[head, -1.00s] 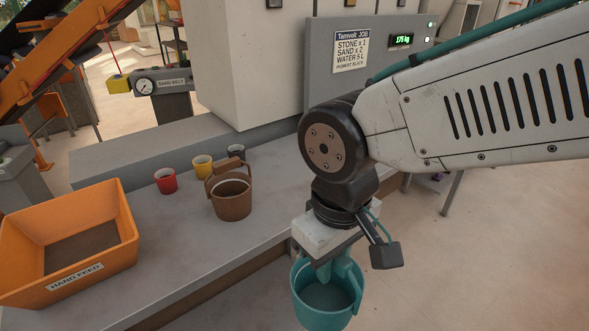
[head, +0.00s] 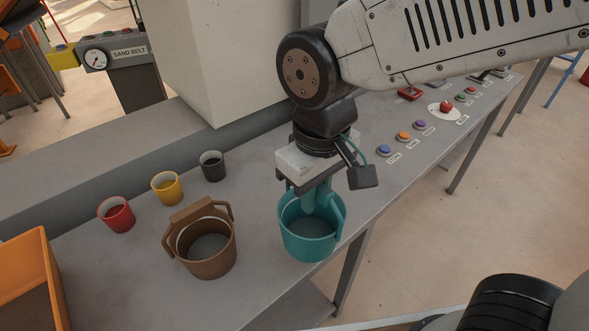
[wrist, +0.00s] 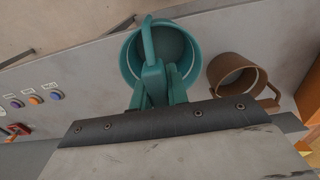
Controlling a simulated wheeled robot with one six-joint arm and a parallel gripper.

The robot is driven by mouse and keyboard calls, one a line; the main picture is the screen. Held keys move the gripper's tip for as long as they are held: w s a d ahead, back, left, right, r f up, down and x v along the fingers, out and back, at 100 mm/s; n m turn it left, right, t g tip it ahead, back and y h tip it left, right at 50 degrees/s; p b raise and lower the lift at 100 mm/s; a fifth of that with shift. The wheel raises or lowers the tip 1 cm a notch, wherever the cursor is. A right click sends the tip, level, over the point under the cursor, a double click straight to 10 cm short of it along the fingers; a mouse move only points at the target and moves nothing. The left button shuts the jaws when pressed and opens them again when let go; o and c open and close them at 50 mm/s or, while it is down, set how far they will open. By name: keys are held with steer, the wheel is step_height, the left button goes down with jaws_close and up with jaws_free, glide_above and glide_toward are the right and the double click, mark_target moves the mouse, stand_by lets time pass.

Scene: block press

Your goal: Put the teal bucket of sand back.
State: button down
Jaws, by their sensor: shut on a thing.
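The teal bucket (head: 309,236) hangs upright under my gripper (head: 315,197), over or on the grey bench at its front edge. I cannot tell whether its base touches the bench top. My gripper is shut on the bucket's handle. In the wrist view the teal bucket (wrist: 172,48) shows from above with grey stuff inside, and my gripper's teal fingers (wrist: 158,85) are at its handle. A brown bucket (head: 207,247) stands just left of it on the bench, also with grey inside.
Red (head: 117,214), yellow (head: 167,188) and black (head: 212,166) cups stand behind the brown bucket. An orange bin (head: 30,285) is at the left. Several buttons (head: 404,136) line the bench to the right. Bare bench top (head: 255,200) lies between the buckets and the wall.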

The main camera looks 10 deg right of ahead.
steer(key=w+f, duration=0.2)
steer(key=w, duration=0.4)
steer(key=w+a+f, duration=0.1)
steer(key=w+f, duration=0.1)
steer(key=w, duration=0.5)
steer(key=shift+w+a+f, duration=0.2)
steer(key=shift+w+f, duration=0.1)
steer(key=shift+f, duration=0.3)
steer(key=c, duration=1.4)
jaws_free()
steer(key=shift+o, duration=0.2)
steer(key=shift+r, duration=0.1)
